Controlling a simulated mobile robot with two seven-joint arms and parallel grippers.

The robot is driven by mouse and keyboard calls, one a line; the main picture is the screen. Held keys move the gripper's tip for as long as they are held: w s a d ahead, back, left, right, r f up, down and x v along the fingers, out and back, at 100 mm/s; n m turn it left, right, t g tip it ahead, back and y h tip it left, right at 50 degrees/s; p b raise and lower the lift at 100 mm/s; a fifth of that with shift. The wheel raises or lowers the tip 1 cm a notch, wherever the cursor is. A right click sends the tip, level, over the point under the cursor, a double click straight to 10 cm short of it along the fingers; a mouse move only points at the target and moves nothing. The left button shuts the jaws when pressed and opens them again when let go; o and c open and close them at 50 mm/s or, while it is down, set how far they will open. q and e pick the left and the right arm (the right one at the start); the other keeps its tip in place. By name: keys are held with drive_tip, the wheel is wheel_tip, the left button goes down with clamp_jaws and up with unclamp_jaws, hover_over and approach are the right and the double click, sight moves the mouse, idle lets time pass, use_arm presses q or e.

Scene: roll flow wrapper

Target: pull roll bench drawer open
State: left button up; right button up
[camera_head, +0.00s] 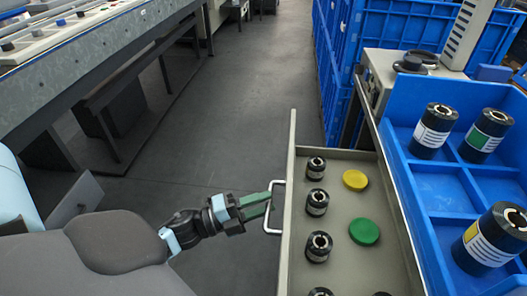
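The roll bench drawer (292,165) is a grey drawer standing out from the bench at the right, with its inside showing. Its pale U-shaped handle (277,231) is on the drawer's left-facing front. My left gripper (269,203) has green fingers and reaches the handle from the left. The fingers are close together at the handle bar and look shut on it, though the exact contact is small in view. Inside the drawer are several small black rolls (317,202), a yellow disc (355,180) and a green disc (364,231). My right gripper is not in view.
A blue divided tray (437,186) with large black rolls (435,129) stands on the bench, right of the drawer. Blue crates (345,60) are stacked behind. A long machine (90,55) runs along the left. Dark floor (245,100) between them is clear.

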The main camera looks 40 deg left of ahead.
use_arm(q)
drive_tip(key=v, duration=0.7)
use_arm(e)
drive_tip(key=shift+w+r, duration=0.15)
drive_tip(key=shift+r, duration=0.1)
use_arm(q)
drive_tip(key=shift+s+a, duration=0.1)
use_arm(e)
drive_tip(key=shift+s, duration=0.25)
